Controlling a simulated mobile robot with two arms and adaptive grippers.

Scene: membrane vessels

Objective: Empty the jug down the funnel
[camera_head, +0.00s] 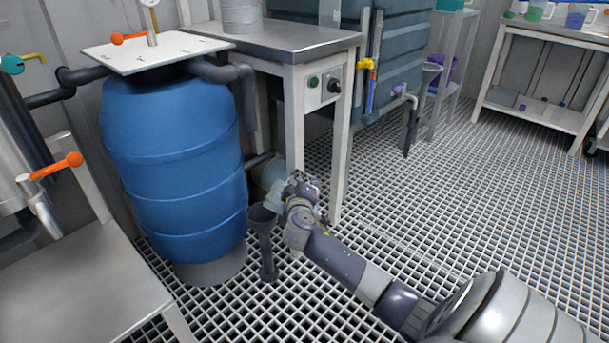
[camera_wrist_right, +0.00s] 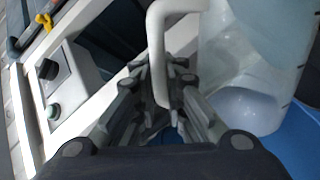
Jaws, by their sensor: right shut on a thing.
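The jug is a pale, see-through vessel with a white handle. In the right wrist view its body (camera_wrist_right: 235,65) fills the upper right and its handle (camera_wrist_right: 157,50) runs down between my fingers. My right gripper (camera_wrist_right: 165,118) is shut on this handle. In the head view the jug (camera_head: 268,174) is a small bluish shape, partly hidden behind my right gripper (camera_head: 290,188). The dark grey funnel (camera_head: 264,232) stands upright on the grating, just below and in front of the jug. I cannot tell the jug's tilt or how much is in it. My left gripper is not in view.
A large blue barrel (camera_head: 175,160) stands close left of the funnel. A steel-topped bench (camera_head: 290,40) with a switch box (camera_head: 324,86) is behind the jug. A steel table (camera_head: 75,290) is at the lower left. The grating floor (camera_head: 450,190) to the right is clear.

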